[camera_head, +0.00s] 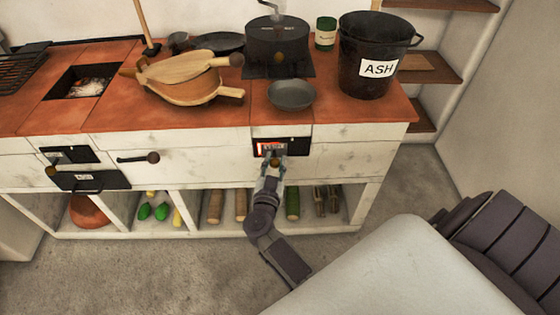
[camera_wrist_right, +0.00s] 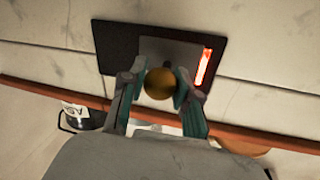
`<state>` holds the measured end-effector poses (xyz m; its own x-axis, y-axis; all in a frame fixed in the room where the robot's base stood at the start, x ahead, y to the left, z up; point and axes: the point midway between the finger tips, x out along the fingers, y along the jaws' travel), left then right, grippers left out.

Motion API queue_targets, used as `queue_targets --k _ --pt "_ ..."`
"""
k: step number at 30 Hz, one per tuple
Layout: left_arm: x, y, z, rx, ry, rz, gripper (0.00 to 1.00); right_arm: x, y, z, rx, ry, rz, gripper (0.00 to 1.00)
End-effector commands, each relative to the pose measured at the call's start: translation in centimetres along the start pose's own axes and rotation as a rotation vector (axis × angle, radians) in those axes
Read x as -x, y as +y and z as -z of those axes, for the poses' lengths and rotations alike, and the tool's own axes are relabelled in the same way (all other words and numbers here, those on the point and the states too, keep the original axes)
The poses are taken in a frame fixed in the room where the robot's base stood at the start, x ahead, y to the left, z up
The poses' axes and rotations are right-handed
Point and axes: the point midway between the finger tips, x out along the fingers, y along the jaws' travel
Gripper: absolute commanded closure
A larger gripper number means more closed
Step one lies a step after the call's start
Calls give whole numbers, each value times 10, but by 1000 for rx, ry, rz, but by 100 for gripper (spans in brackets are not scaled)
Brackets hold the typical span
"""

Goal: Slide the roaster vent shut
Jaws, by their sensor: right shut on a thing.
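The roaster vent is a dark plate (camera_head: 298,146) on the white front below the counter. Its grey slide (camera_wrist_right: 158,49) covers part of the opening, and a glowing orange slot (camera_wrist_right: 203,67) shows beside it. In the head view this glow (camera_head: 262,150) is at the left of the vent. A round brass knob (camera_wrist_right: 160,84) stands out from the slide. My right gripper (camera_head: 272,166) is shut on the knob, with one finger on each side of it in the wrist view (camera_wrist_right: 159,88). My left gripper is not in view.
A black pan (camera_head: 290,95) and an ASH bucket (camera_head: 357,70) stand on the orange counter (camera_head: 225,118) above. Another dark vent (camera_head: 90,180) and a dark handle (camera_head: 137,159) are further left. Open shelves with logs (camera_head: 240,205) lie below. The floor in front is clear.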

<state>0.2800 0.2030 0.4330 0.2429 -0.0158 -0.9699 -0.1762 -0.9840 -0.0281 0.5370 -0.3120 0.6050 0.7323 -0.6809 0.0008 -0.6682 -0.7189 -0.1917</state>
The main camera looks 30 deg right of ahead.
Motion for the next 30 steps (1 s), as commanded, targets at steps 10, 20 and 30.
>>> queue_targets --k 10,20,30 --pt "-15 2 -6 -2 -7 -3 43 5 -19 -4 -3 -4 7 100" --pt "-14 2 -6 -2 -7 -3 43 5 -19 -4 -3 -4 7 43" --pt "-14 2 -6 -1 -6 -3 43 4 -18 -3 -2 -2 4 43"
